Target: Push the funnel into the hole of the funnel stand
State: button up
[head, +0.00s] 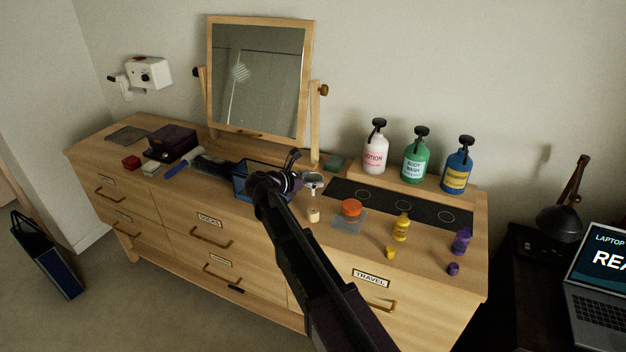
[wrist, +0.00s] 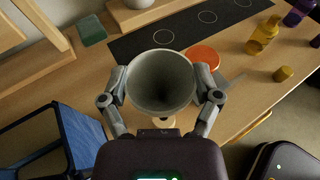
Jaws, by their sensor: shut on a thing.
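The grey funnel (wrist: 160,82) is held between the two fingers of my gripper (wrist: 161,88), its wide mouth facing the wrist camera. In the head view the funnel (head: 314,180) shows as a pale shape beside my gripper (head: 300,180), over the dresser top. A small beige piece (head: 313,214), which looks like the funnel stand, is on the dresser just below the funnel. In the wrist view only a bit of beige (wrist: 161,122) shows under the funnel. The hole and the funnel's spout are hidden, so I cannot tell whether they touch.
An orange-lidded jar (head: 351,208) stands just right of the beige piece. A yellow bottle (head: 401,228) and a purple bottle (head: 461,242) stand farther right. A blue open-topped container (head: 250,182) is close on the left. Three pump bottles stand behind a black mat (head: 400,204).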

jog(key=shift+f+b, duration=2.2)
jog(key=shift+f, duration=0.15)
jog(key=shift+f+b, duration=1.95)
dwell(2.0)
dwell(0.4)
jog(key=o, duration=0.5)
jog(key=shift+o, duration=0.2)
jog(key=shift+r, duration=0.15)
